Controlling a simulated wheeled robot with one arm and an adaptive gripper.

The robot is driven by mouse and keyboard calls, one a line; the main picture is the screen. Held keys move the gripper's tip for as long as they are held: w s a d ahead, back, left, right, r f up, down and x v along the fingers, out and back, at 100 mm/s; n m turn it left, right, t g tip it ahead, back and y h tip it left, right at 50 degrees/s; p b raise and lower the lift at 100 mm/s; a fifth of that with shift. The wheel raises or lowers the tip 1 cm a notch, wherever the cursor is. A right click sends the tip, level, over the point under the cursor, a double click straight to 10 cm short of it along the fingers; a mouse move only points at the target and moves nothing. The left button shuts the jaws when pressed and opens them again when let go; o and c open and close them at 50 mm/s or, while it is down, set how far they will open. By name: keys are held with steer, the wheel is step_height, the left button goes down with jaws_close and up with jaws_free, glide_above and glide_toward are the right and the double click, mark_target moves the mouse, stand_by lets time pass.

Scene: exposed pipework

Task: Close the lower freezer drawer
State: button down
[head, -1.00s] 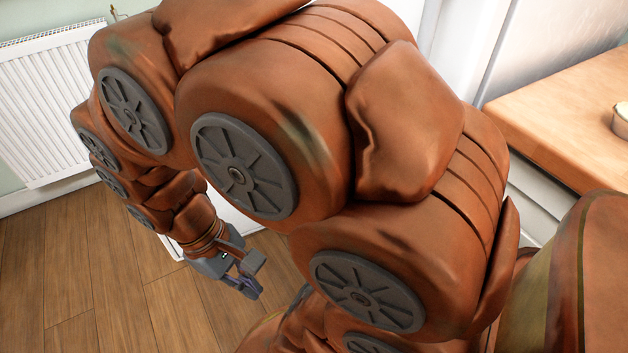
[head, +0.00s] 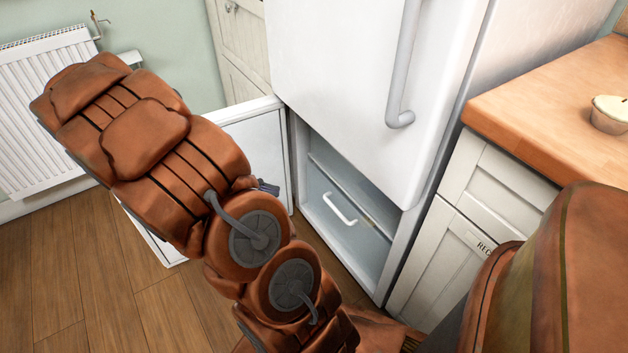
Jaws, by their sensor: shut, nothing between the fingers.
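The lower freezer drawer (head: 325,199) is in the open lower compartment of the white fridge-freezer, with a white bar handle (head: 340,208) on its front. I cannot tell how far it is pulled out. The freezer door (head: 262,138) stands swung open to the left, partly hidden by my arm. Only a small dark grey part of my gripper (head: 268,187) shows past the arm, in front of the open door and left of the drawer. It is apart from the drawer handle in the picture, and it is shut and empty.
The closed upper fridge door (head: 350,80) has a long grey handle (head: 402,75). Right are a cabinet (head: 455,240) and wooden worktop (head: 545,110) with a small cup (head: 610,115). A radiator (head: 45,100) is at left. Wooden floor (head: 80,270) is clear at lower left.

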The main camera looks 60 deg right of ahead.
steer(key=w+d+f+n+g+h, duration=0.25)
steer(key=w+d+f, duration=0.2)
steer(key=d, duration=0.35)
steer(key=n+t+h, duration=0.4)
steer(key=n+h, duration=0.2)
steer(key=n, duration=0.2)
glide_toward(321, 177)
steer(key=b+x, duration=0.3)
steer(key=x, duration=0.4)
steer(key=shift+d+b, duration=0.1)
steer(key=shift+b, duration=0.25)
steer(key=shift+d, duration=0.1)
